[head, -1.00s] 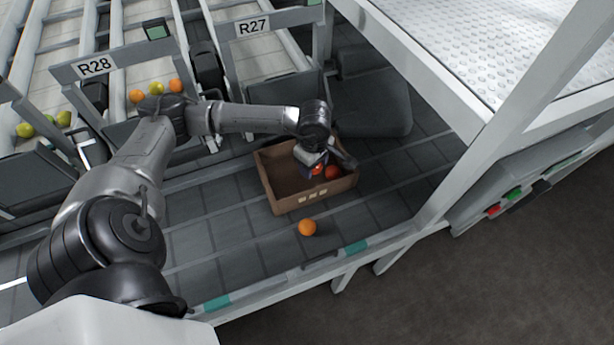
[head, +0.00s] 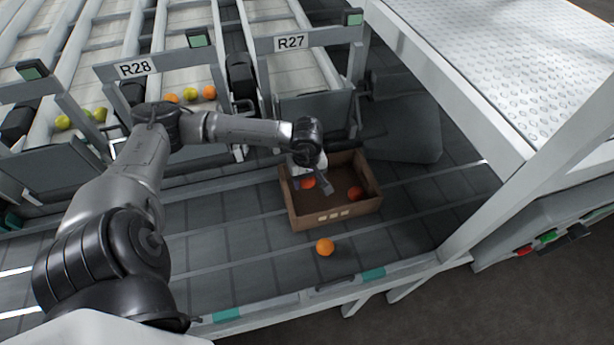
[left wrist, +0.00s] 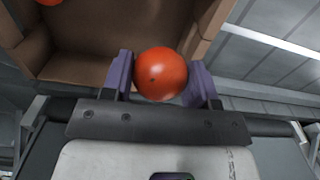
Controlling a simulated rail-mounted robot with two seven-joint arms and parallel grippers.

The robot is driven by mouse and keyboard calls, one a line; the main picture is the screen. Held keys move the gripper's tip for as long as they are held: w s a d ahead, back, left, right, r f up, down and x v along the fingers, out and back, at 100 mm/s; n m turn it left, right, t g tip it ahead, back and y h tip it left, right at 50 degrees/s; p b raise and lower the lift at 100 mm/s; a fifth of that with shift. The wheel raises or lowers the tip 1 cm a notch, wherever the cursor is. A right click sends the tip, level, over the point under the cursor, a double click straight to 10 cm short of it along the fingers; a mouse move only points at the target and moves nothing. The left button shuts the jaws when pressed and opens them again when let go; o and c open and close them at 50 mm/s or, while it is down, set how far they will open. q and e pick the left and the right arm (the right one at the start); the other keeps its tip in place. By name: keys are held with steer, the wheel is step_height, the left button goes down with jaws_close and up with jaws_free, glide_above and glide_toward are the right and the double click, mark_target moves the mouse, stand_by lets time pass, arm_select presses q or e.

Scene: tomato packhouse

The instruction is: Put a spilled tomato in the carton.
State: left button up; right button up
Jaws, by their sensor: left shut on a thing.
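My left gripper (head: 313,183) is shut on a red tomato (head: 307,182), over the left part of the open cardboard carton (head: 340,217). In the left wrist view the held tomato (left wrist: 160,74) sits between the two purple fingers, with the carton wall (left wrist: 205,25) close by; I cannot tell its exact height above the floor. A second red tomato (head: 355,193) lies inside the carton at the right; part of a tomato also shows at the top left of the wrist view (left wrist: 48,2). An orange tomato (head: 325,247) lies on the dark surface in front of the carton. My right gripper is not in view.
A white frame post (head: 500,190) rises at the right. A raised front rail (head: 290,300) edges the dark surface. The surface left of the carton is clear.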

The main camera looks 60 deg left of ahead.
mark_target(307, 205)
arm_select(q)
steer(key=shift+f+b, duration=3.9)
steer(key=shift+f, duration=1.6)
steer(key=shift+f+b, duration=0.5)
steer(key=shift+f, duration=0.05)
steer(key=o, duration=0.8)
steer(key=c, duration=0.3)
steer(key=shift+c, duration=0.2)
steer(key=shift+r, duration=0.1)
steer(key=shift+r+p, duration=2.4)
steer(key=shift+r, duration=1.05)
